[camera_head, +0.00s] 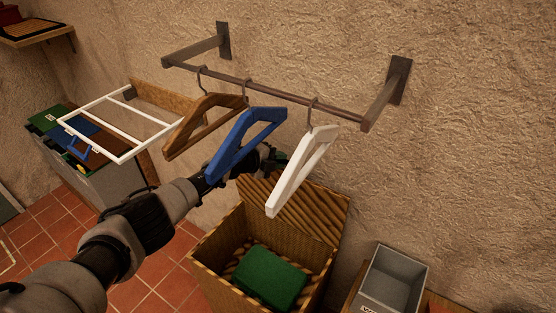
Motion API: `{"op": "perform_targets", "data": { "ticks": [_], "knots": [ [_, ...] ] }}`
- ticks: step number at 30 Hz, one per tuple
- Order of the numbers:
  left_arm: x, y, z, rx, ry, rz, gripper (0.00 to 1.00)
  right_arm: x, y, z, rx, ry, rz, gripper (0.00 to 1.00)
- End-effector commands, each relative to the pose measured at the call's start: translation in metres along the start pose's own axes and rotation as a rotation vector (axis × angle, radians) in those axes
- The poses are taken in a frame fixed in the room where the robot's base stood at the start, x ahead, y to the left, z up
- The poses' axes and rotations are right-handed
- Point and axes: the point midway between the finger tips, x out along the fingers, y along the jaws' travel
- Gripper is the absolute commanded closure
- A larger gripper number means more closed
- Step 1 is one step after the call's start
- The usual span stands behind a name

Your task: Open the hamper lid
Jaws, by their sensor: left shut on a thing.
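The wicker hamper (216,271) stands on the floor against the wall at the lower middle. Its lid (321,211) is raised, tilted up at the back, and the mouth is open. A green folded cloth (270,277) lies inside. My left arm comes in from the lower left, and my left gripper (272,161) is at the lid's upper left edge, shut on the lid. The blue and white hangers partly hide the gripper and the lid, so the fingertips show poorly. My right gripper is not in view.
A wall rail (270,90) carries a brown hanger (189,127), a blue hanger (241,138) and a white hanger (303,172), close to my left wrist. A white rack (118,107) is at the left. A grey bin (393,281) stands right of the hamper.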

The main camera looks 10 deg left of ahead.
Motion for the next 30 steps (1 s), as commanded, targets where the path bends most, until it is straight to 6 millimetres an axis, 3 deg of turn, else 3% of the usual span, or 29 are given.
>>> {"op": "perform_targets", "data": {
  "ticks": [11, 12, 17, 25, 30],
  "knots": [
    [0.001, 0.002, -0.001, -0.002, 0.002, 0.002, 1.00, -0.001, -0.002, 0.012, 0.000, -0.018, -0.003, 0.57],
    [0.001, 0.002, -0.001, -0.002, 0.002, 0.002, 0.80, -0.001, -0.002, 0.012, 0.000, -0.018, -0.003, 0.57],
    [0.001, 0.001, -0.001, -0.002, 0.001, 0.002, 0.59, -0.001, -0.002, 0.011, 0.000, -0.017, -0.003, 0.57],
    [-0.001, 0.001, 0.000, -0.001, 0.000, 0.001, 0.59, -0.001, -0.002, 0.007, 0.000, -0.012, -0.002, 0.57],
    [-0.013, -0.001, 0.001, 0.001, -0.002, 0.002, 0.59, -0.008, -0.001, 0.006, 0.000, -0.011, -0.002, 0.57]
  ]
}}
